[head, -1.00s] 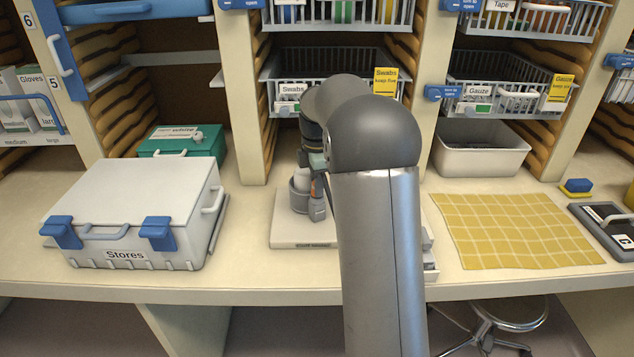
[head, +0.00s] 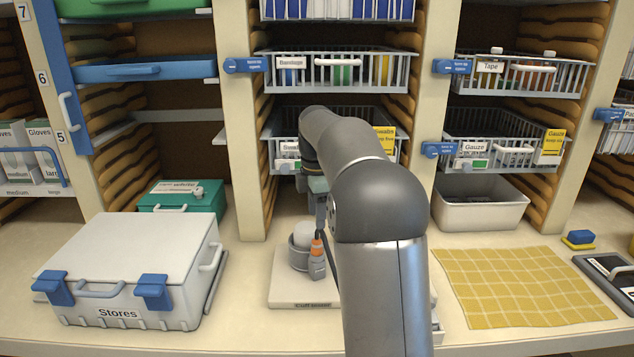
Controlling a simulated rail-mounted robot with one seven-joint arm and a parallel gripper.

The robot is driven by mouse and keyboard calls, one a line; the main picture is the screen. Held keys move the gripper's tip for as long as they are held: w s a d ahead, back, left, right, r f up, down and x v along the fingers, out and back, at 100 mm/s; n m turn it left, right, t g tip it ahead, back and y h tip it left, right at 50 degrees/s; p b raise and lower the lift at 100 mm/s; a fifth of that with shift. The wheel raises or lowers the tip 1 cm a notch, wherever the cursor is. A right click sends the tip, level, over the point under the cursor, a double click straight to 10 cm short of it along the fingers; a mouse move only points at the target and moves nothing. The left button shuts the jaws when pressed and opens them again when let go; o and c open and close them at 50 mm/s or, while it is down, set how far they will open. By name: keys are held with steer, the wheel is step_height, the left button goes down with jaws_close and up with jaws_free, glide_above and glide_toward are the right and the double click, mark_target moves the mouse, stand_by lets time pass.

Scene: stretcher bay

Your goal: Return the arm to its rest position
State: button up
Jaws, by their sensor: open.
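My gripper (head: 320,206) is only partly in view, hanging below my wrist near the middle of the head view. My own forearm and elbow cover much of it, and its fingertips do not show clearly. It is above and behind the white stand (head: 290,290) on the counter, in front of the swabs basket (head: 277,128). I see nothing held in it. My arm is bent, with the large grey elbow in the foreground.
The stores box (head: 130,262) is left, the yellow checked cloth (head: 518,288) right. Gauze (head: 505,140) and tape (head: 520,75) baskets and a grey bin (head: 480,215) fill the right bay.

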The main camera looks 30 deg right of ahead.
step_height(320, 180, up, 9)
steer(key=shift+p, duration=0.35)
steer(key=s+a+f+m, duration=0.4)
steer(key=s+a, duration=0.2)
steer(key=s, duration=0.1)
steer(key=s+a+f+m, duration=0.4)
steer(key=s+a, duration=0.2)
steer(key=s, duration=0.1)
steer(key=s+a+f+m, duration=0.2)
steer(key=s+f+m, duration=0.2)
steer(key=s+f, duration=0.2)
steer(key=s+a+f+m, duration=0.2)
steer(key=s+f, duration=0.4)
steer(key=s, duration=0.5)
steer(key=shift+s+a+m+t, duration=0.2)
steer(key=shift+a+m+t, duration=0.15)
steer(key=shift+m, duration=0.55)
